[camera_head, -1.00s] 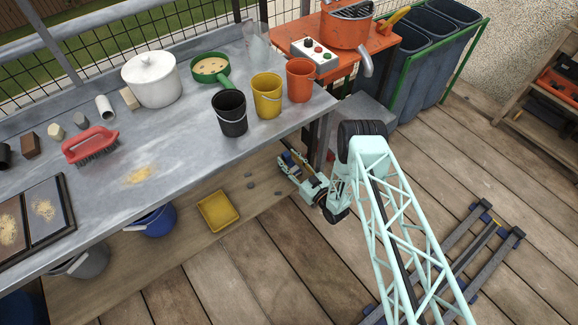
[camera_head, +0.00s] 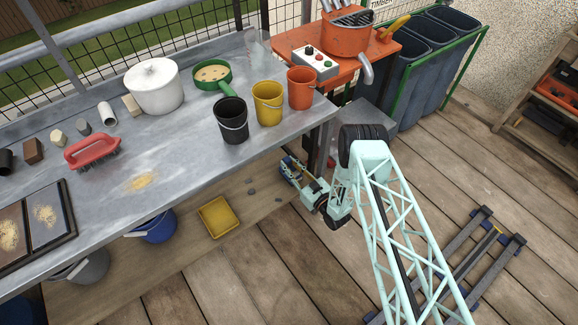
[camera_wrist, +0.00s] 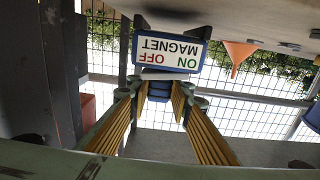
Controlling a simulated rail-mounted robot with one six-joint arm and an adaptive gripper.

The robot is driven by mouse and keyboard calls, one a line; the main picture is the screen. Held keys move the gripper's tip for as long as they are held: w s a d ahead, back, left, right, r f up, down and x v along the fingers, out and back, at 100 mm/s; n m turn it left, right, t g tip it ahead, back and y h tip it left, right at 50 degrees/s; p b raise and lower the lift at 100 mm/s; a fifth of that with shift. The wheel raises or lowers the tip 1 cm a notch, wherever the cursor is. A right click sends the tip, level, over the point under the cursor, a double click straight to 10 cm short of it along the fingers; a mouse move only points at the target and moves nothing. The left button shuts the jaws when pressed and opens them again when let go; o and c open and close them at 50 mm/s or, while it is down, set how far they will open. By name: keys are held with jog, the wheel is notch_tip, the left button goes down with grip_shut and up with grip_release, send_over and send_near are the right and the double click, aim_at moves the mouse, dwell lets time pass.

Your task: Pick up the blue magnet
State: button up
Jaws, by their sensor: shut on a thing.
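The blue magnet (camera_wrist: 135,52), a blue block with a white label reading ON, OFF and MAGNET, shows upside down in the upper middle of the wrist view. My gripper (camera_wrist: 161,90) is shut on it, with a yellow-ridged finger on each side of its lower blue part. In the head view my gripper (camera_head: 291,168) is low beside the workbench's right end, partly under its edge. The magnet is too small and too covered there to tell clearly.
The workbench (camera_head: 190,145) carries black, yellow and orange buckets near its right end. Its lower shelf (camera_head: 262,215) holds a yellow tray (camera_head: 218,216) and small dark stones. A dark post (camera_wrist: 62,70) stands close on the left in the wrist view.

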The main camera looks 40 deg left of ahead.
jog(key=shift+r, duration=0.6)
jog(key=shift+s+d+r+p, duration=0.2)
jog(key=shift+r+p, duration=0.4)
jog(key=shift+r, duration=0.15)
jog(key=s+d+r+p, duration=0.1)
jog(key=s+d+p, duration=0.2)
jog(key=s+d, duration=0.7)
jog(key=shift+s+d+p, duration=0.25)
jog(key=shift+s+p, duration=0.05)
jog(key=shift+s, duration=0.3)
jog(key=shift+r, duration=0.1)
jog(key=shift+w, duration=0.1)
